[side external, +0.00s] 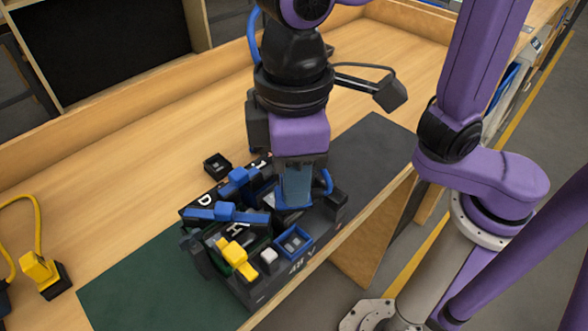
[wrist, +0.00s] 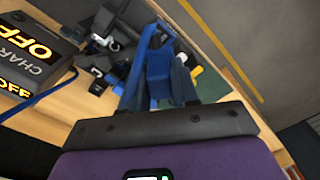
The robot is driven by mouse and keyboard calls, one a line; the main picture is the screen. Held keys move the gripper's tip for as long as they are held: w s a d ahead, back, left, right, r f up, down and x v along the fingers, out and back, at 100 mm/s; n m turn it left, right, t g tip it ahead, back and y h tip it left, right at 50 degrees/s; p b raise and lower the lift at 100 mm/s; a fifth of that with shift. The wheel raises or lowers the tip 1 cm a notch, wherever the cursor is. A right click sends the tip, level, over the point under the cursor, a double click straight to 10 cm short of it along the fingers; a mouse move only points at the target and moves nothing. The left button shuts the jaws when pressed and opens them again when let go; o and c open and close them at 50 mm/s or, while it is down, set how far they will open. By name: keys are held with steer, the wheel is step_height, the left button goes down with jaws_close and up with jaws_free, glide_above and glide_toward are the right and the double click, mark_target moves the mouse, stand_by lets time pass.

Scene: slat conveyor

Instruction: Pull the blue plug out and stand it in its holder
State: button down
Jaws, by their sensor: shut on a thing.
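My gripper (side external: 297,182) points down over the right part of the black unit and is shut on the blue plug (side external: 296,190). In the wrist view the blue plug (wrist: 158,72) is between the two dark fingers of my gripper (wrist: 159,82). The plug's lower end is at a blue rim on the unit (side external: 262,292); I cannot tell whether it is still seated. A small, open, empty black box (side external: 217,166), perhaps the blue plug's holder, sits on the table behind the unit.
Blue levers (side external: 226,212), a yellow part (side external: 237,254) and an empty blue-rimmed socket (side external: 293,242) crowd the unit's top. A yellow plug (side external: 40,268) stands in a black holder at far left. A dark box with OFF lettering (wrist: 32,58) shows in the wrist view.

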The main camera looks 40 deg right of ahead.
steer(key=m, duration=0.5)
steer(key=shift+m, duration=0.4)
steer(key=m, duration=0.4)
steer(key=shift+m, duration=0.4)
steer(key=w+d, duration=0.1)
steer(key=w, duration=1.1)
steer(key=w+d+f, duration=0.1)
steer(key=w+d, duration=0.1)
steer(key=w, duration=1)
steer(key=shift+w+f, duration=0.3)
steer(key=shift+w, duration=0.05)
steer(key=shift+f, duration=0.2)
steer(key=shift+f, duration=4.65)
steer(key=shift+f, duration=1.05)
steer(key=c, duration=0.8)
jaws_free()
